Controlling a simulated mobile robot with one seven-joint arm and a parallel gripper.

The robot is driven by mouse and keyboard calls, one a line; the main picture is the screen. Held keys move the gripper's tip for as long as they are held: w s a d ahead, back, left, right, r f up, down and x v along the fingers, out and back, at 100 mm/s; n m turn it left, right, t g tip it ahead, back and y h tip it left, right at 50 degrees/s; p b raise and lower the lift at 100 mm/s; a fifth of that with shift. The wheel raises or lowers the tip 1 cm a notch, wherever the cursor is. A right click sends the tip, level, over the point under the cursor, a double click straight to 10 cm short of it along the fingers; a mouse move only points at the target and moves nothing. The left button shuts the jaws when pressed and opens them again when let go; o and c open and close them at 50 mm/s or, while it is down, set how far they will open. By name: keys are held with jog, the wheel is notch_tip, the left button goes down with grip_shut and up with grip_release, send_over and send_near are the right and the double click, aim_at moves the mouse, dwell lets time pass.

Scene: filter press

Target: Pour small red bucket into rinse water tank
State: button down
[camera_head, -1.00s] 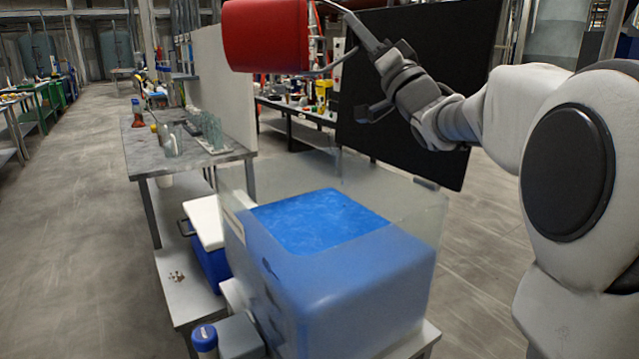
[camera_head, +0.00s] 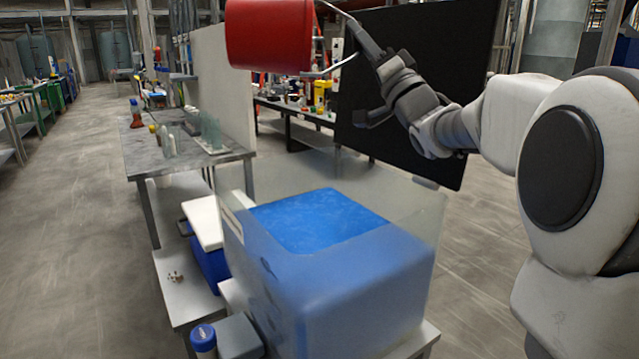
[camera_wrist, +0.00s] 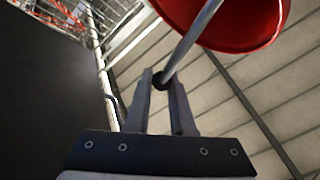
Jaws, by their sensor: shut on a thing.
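The small red bucket (camera_head: 268,36) hangs in the air at the top of the head view, tipped onto its side. Its top edge is cut off by the frame. My gripper (camera_head: 364,38) is to its right, shut on the bucket's metal handle. In the wrist view the handle runs between the fingers (camera_wrist: 163,85), and the red bucket (camera_wrist: 232,22) shows beyond them. The rinse water tank (camera_head: 345,290) stands below, with clear upper walls and blue water (camera_head: 318,220) inside. The bucket is well above the tank, over its far left side. The bucket's contents are hidden.
A grey workbench (camera_head: 190,152) with glassware stands behind and left of the tank. A white-lidded blue cooler (camera_head: 205,235) sits beside the tank. A black panel (camera_head: 425,90) stands behind my arm. Open floor (camera_head: 80,230) lies to the left.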

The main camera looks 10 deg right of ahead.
jog(key=shift+w+d+f+m+t+b, duration=0.15)
jog(key=shift+w+d+f+m, duration=0.05)
jog(key=shift+f+m, duration=0.25)
jog(key=shift+w+d+f+m+t+b, duration=0.15)
jog(key=shift+d+f+m+b, duration=0.1)
jog(key=shift+f+m, duration=0.2)
jog(key=shift+w+d+f+m+t+b, duration=0.1)
jog(key=shift+w+d+f+m, duration=0.1)
jog(key=shift+f+m, duration=0.25)
dwell(0.4)
jog(key=shift+d+f+h, duration=0.15)
jog(key=shift+h, duration=0.15)
dwell(0.4)
